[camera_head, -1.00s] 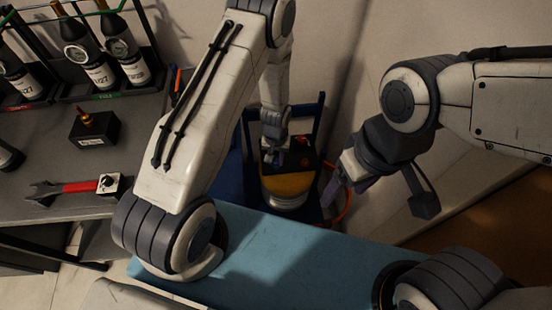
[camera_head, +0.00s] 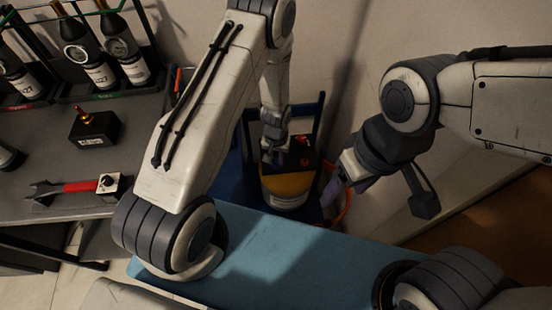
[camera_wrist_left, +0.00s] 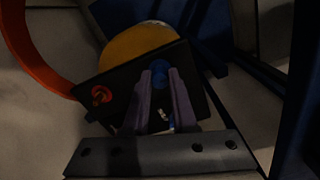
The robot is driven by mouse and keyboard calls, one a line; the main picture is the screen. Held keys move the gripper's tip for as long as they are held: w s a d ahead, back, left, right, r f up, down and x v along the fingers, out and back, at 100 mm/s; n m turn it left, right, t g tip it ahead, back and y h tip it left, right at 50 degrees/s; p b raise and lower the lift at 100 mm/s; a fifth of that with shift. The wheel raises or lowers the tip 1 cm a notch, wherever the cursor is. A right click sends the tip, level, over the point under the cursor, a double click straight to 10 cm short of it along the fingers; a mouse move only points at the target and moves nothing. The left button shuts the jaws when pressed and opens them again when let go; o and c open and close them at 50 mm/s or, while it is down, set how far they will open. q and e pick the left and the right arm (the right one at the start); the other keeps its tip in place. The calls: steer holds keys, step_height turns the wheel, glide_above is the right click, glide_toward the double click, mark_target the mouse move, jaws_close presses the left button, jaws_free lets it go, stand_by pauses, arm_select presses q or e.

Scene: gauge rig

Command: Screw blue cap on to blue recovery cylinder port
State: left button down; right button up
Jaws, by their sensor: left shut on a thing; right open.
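The yellow-topped recovery cylinder (camera_head: 287,186) stands at the centre back, with a black block (camera_head: 300,155) on top that carries a red knob (camera_head: 304,142). The left wrist view shows the yellow top (camera_wrist_left: 138,42), the black block (camera_wrist_left: 115,82) and the red knob (camera_wrist_left: 102,95) from above. My left gripper (camera_head: 272,156) points down over the block. In the wrist view its fingers (camera_wrist_left: 163,80) are shut on a small blue cap (camera_wrist_left: 160,70) at the block. Whether the cap is seated on the port is hidden. My right gripper (camera_head: 336,190) is open and empty, right of the cylinder.
A blue frame (camera_head: 318,120) stands around the cylinder, with an orange hose (camera_head: 343,207) on its right. A blue surface (camera_head: 290,260) lies in front.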

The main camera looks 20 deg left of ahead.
arm_select(q)
steer(key=m, duration=0.4)
steer(key=shift+m, duration=0.3)
steer(key=shift+m+p, duration=0.35)
steer(key=shift+m, duration=0.25)
steer(key=m, duration=0.4)
steer(key=shift+m, duration=0.8)
steer(key=m, duration=0.3)
steer(key=shift+m, duration=0.3)
